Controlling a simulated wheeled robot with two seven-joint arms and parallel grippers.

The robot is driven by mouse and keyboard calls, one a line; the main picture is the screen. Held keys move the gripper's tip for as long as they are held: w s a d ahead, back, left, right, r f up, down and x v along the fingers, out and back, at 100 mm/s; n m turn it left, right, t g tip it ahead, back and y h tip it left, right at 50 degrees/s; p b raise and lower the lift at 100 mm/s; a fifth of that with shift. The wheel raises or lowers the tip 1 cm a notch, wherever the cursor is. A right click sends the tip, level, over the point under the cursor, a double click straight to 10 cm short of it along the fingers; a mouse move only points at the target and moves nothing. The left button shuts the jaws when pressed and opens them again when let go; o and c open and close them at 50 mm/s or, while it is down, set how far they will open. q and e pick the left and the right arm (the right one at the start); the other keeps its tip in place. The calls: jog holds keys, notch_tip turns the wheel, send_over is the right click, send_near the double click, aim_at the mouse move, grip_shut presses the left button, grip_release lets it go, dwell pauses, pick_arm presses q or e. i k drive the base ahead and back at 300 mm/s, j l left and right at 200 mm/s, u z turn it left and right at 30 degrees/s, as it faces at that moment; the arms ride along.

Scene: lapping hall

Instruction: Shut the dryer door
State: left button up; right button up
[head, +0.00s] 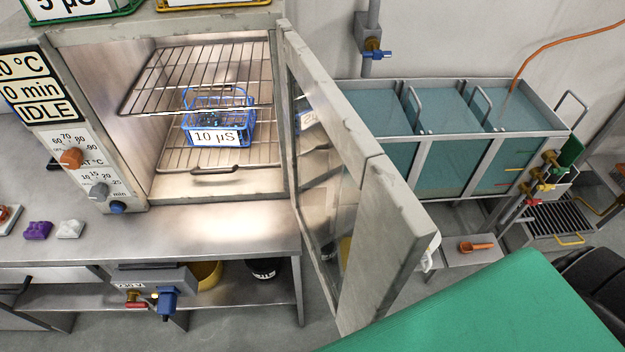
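The dryer door (385,205) stands wide open, swung out toward me from the right side of the dryer (90,110). It has a grey metal frame and a glass pane. A small white part (431,254) shows past its free edge; I cannot tell if it is a handle. Inside the lit dryer, a blue wire basket (240,131) with a "10 µS" label sits on the lower rack. The dryer panel reads IDLE. Neither of my grippers is in view.
The dryer stands on a steel bench (200,235). Teal-filled tanks (450,150) stand behind the door. A green surface (480,315) fills the lower right, close to the door's free edge. Purple (38,230) and white (71,229) pieces lie on the bench at left.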

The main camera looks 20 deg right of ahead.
aim_at(393, 232)
jog(key=l+u, duration=0.2)
jog(key=l, duration=0.45)
jog(key=k+l+u, duration=0.2)
jog(key=l, duration=0.4)
